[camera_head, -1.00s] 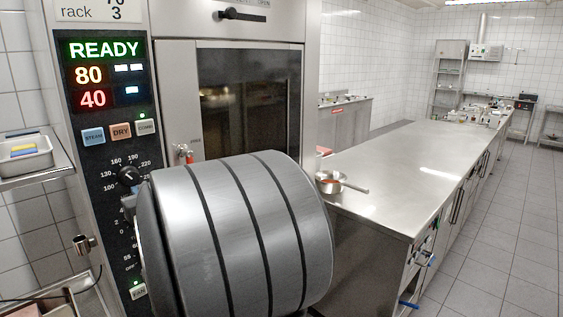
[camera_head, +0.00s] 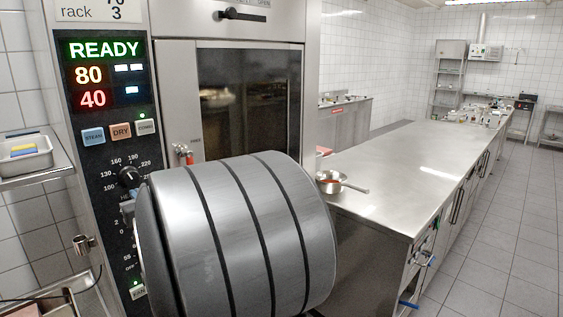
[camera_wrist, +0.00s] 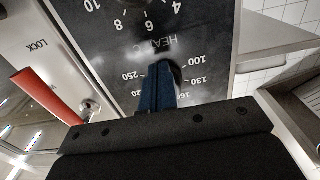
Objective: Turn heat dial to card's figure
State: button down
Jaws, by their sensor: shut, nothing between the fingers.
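The heat dial (camera_head: 128,177) is a black knob on the dark oven panel, ringed by white figures from 100 to 250. I cannot read its pointer surely. In the wrist view, which is upside down, the dial (camera_wrist: 178,76) is partly hidden behind the fingers. My gripper (camera_wrist: 158,70) is shut and empty, its blue fingers over the dial's edge near the HEAT label; I cannot tell whether they touch. In the head view my arm hides most of the gripper. The card (camera_head: 98,11) above the display reads "rack 3", with its upper line cut off.
The lit display (camera_head: 104,74) reads READY, 80 and 40. Steam, dry and combi buttons (camera_head: 120,131) sit above the dial. Another dial's figures lie below it. A red handle (camera_wrist: 48,97) juts beside the fingers. A steel counter (camera_head: 410,165) with a pan (camera_head: 331,181) stands right.

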jog(key=v, duration=0.5)
jog(key=shift+s+d, duration=0.15)
jog(key=shift+d, duration=0.05)
jog(key=c, duration=2.2)
grip_release()
jog(key=c, duration=1.5)
grip_release()
jog(key=o, duration=1.5)
notch_tip(320, 180, down, 12)
jog(key=s+d, duration=0.1)
jog(key=d, duration=0.2)
jog(key=shift+s+g, duration=0.4)
jog(key=s+d+f, duration=0.5)
jog(key=s+f, duration=0.1)
jog(key=f, duration=0.3)
jog(key=x, duration=0.9)
jog(key=shift+w+d+t, duration=0.15)
jog(key=shift+w+t, duration=0.15)
jog(key=shift+s+d, duration=0.1)
